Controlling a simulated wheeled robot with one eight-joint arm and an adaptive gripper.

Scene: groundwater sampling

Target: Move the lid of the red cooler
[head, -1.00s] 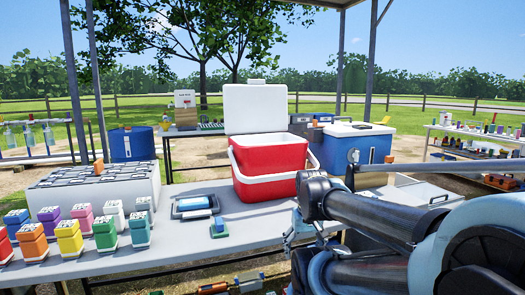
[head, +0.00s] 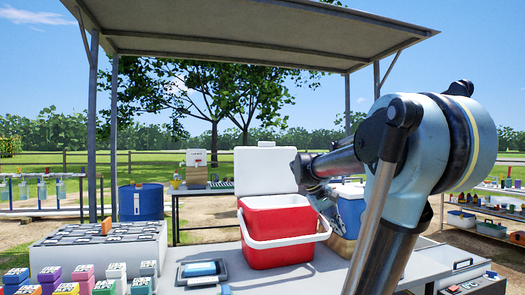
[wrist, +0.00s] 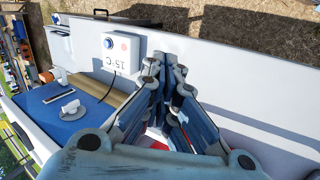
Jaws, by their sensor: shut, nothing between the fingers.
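The red cooler (head: 280,235) stands on the grey table in the head view, with its white handle across the front. Its white lid (head: 265,170) stands upright, open, at the back of the cooler. My gripper (head: 328,205) is just right of the cooler, partly hidden behind my arm. In the wrist view my gripper (wrist: 163,72) has its fingers together with nothing between them. A small sliver of red shows behind the fingers there. The lid is not clearly seen in the wrist view. I cannot tell the gap between gripper and cooler.
A grey tray (head: 203,272), a white rack box (head: 95,250) and several coloured bottles crowd the left.

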